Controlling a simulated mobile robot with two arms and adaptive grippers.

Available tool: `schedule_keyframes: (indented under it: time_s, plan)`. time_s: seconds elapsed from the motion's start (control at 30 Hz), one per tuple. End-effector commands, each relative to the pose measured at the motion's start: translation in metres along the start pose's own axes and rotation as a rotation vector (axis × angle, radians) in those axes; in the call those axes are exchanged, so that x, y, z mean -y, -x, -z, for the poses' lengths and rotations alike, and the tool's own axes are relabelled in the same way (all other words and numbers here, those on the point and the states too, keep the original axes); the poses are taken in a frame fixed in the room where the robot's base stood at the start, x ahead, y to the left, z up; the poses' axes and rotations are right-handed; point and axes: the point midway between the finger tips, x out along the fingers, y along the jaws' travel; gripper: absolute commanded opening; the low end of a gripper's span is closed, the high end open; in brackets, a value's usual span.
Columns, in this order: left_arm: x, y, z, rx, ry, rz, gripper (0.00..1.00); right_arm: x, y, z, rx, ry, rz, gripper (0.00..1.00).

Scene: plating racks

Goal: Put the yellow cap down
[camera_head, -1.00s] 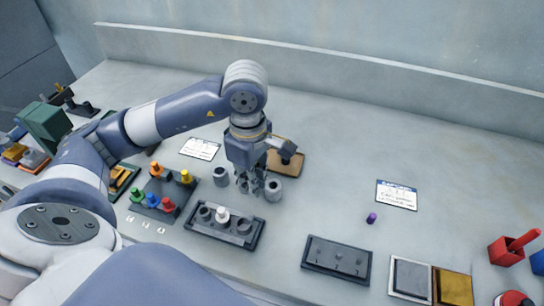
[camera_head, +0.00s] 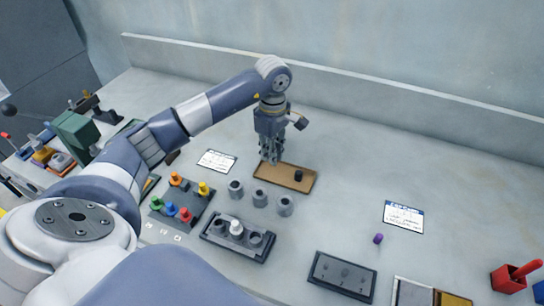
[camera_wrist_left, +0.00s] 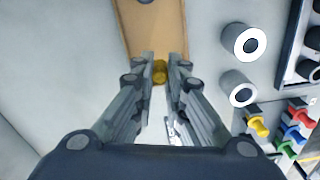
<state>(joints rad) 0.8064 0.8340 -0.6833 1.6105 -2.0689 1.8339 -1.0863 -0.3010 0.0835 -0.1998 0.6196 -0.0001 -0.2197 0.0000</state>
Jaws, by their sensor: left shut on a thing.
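My left gripper (camera_head: 270,158) is shut on a small golden-yellow cap (camera_wrist_left: 160,72), which shows between its fingertips in the left wrist view. The fingers hide the cap in the head view. The gripper is over the left end of a shallow brown tray (camera_head: 272,177), which also shows in the left wrist view (camera_wrist_left: 140,40). I cannot tell whether the cap touches the tray. A dark cap (camera_head: 299,176) stands toward the tray's right end. My right gripper is not in view.
Three grey cylinders (camera_head: 260,198) stand in front of the tray. A rack (camera_head: 190,222) with coloured pegs, another yellow one among them, is at the left. A dark block (camera_head: 215,246) holds a white piece. A purple piece (camera_head: 378,239) lies right, with clear table around it.

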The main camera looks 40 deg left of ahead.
Motion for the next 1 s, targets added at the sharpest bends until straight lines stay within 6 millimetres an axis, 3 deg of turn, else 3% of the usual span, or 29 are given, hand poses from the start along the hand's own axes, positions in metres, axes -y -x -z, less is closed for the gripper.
schedule_keyframes:
  time_s: [0.13,0.4,0.77,0.8,0.87,0.9,1.0]
  plan:
    - [-0.003,-0.004,0.001,0.001,-0.001,0.002,0.00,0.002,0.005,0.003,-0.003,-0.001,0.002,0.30]
    - [-0.002,-0.034,0.001,0.001,0.000,0.001,0.00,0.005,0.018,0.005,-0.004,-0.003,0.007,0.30]
    - [-0.002,-0.040,0.001,-0.001,0.000,0.000,0.00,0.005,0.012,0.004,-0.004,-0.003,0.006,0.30]
    - [-0.002,-0.040,0.001,0.000,-0.001,0.000,0.14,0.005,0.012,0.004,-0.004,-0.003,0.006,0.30]
    - [-0.002,-0.039,0.001,0.000,0.000,0.000,0.28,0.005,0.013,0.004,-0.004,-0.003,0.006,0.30]
    - [-0.002,-0.039,0.001,0.000,-0.001,0.000,0.32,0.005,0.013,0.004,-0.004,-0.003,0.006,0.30]
    - [-0.002,-0.039,0.001,0.000,0.000,0.000,0.32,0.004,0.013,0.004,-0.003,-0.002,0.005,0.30]
